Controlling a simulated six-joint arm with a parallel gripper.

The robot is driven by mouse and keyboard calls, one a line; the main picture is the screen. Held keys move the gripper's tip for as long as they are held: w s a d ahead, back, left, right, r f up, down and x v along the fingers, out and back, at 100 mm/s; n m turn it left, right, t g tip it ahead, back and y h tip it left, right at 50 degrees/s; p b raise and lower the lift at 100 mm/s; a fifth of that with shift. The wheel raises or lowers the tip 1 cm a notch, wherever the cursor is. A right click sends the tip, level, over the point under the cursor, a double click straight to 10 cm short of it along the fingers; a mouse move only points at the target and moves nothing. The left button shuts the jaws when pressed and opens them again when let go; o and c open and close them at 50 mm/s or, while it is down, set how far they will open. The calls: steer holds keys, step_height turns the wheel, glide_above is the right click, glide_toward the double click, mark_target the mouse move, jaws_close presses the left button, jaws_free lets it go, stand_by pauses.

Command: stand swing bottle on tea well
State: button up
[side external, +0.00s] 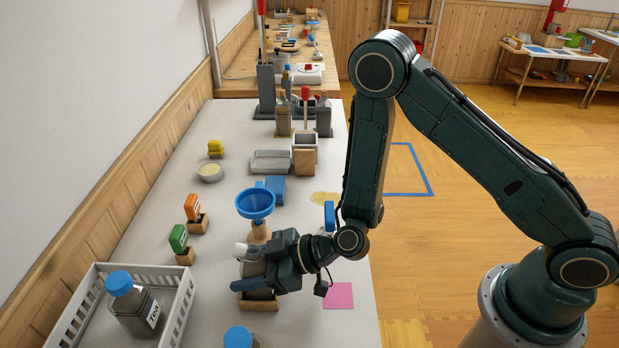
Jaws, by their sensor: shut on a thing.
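My gripper (268,272) is shut on a grey bottle (252,271), taken to be the swing bottle, with a white top at its upper left. The gripper hides much of the bottle. Right below it is a wooden block (259,305), possibly the tea well. I cannot tell whether the bottle's base is inside the block, touching it or just above it. A green tag (178,238) and an orange tag (192,207) stand in small wooden blocks to the left; their lettering is too small to read.
A white crate (186,300) at front left holds a blue-capped jar (137,308). Another blue cap (238,338) shows at the front edge. A blue funnel (256,204) stands just behind my gripper. A pink square (338,295) lies to the right.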

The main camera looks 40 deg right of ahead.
mark_target(240, 246)
stand_by(0.3)
steer(key=o, duration=1.3)
steer(key=shift+f, duration=0.1)
steer(key=shift+c, duration=0.2)
steer(key=shift+r, duration=0.2)
steer(key=shift+r, duration=0.7)
steer(key=shift+r, duration=0.15)
steer(key=shift+r, duration=1.15)
steer(key=shift+r, duration=0.1)
steer(key=shift+r, duration=1.2)
